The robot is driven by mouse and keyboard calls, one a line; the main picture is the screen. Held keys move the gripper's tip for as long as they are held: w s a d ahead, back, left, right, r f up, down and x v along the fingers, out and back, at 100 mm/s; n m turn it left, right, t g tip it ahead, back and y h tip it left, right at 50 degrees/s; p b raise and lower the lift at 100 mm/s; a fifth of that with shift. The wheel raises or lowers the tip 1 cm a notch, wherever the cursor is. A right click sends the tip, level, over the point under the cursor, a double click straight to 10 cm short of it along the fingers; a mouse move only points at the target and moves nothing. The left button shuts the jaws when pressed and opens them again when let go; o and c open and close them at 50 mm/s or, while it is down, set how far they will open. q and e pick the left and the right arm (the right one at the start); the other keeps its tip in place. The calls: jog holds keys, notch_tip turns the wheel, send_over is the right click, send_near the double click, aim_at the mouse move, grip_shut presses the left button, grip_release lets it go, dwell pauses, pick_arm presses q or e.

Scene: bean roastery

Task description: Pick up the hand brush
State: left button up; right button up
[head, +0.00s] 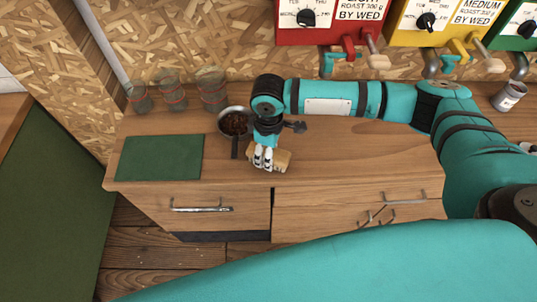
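The hand brush appears to be the tan, block-like thing (283,160) near the front edge of the wooden counter. Its middle is partly hidden by my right gripper (263,160). That gripper comes down from above, with its pale fingers close together over or at the tan thing. I cannot tell whether they grip it or only touch it. My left gripper is not in view.
A pan of dark beans (235,123) stands just left of my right gripper. A green mat (160,158) lies at the counter's left, with several glasses (170,96) behind it. Red (330,35) and yellow (440,22) dispensers hang at the back. The counter's right is mostly clear.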

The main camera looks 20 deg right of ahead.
jog(key=c, duration=1)
jog(key=shift+o, duration=0.2)
jog(key=shift+r, duration=0.5)
jog(key=shift+s+a+r+b, duration=0.2)
jog(key=shift+r+b, duration=0.2)
jog(key=shift+r, duration=0.2)
jog(key=shift+s+a+r+b, duration=0.1)
jog(key=shift+s+r+b, duration=0.1)
jog(key=shift+r+b, duration=0.3)
jog(key=s+a+r+b, duration=0.2)
jog(key=s+a, duration=0.5)
jog(key=s, duration=0.6)
jog(key=shift+a, duration=0.25)
